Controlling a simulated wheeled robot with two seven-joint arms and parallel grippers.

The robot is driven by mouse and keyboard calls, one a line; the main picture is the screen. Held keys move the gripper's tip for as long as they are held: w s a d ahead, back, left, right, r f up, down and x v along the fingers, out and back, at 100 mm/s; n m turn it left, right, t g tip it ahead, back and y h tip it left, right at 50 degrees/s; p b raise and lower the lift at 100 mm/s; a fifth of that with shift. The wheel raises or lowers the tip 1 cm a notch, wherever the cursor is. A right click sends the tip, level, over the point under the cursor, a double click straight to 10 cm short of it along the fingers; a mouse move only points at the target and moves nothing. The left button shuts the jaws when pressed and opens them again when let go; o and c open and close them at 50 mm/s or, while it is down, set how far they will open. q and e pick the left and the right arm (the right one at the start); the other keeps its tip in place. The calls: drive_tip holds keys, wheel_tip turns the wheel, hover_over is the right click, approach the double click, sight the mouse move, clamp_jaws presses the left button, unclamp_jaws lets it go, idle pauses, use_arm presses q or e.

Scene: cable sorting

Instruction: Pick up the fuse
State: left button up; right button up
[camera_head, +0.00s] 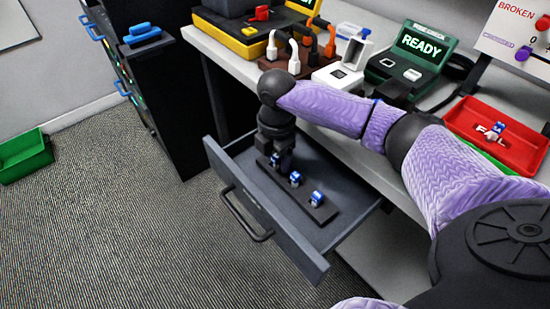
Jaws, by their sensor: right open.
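Several small blue-and-white fuses sit in a row on a dark strip inside the open grey drawer (225,175). The middle fuse (295,179) and the front fuse (316,198) stand clear of my gripper. My right gripper (274,163) points down into the drawer at the back end of the row, right at the rear fuse (275,160). It is open; the arm and gripper partly hide that fuse, and I cannot tell whether they touch. Another blue-and-white fuse (496,128) lies in the red tray marked FAIL. My left gripper is not in view.
The table above the drawer holds a green READY tester (415,52), a white box (338,76), a cable rack (290,62), a yellow-black case (240,35) and the red tray (474,116). A dark cabinet (165,90) stands left. A green bin (25,155) is on the floor.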

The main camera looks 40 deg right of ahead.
sight(276, 156)
drive_tip(key=shift+r, duration=0.1)
drive_tip(key=shift+c, duration=1.3)
clamp_jaws()
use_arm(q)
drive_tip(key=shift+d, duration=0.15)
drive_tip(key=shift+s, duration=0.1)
use_arm(e)
drive_tip(key=shift+r, duration=0.2)
use_arm(q)
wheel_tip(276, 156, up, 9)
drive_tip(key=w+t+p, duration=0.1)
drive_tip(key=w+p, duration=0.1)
drive_tip(key=p, duration=0.7)
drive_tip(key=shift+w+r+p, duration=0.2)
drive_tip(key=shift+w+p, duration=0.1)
use_arm(e)
wheel_tip(276, 156, up, 13)
drive_tip(key=shift+f, duration=0.15)
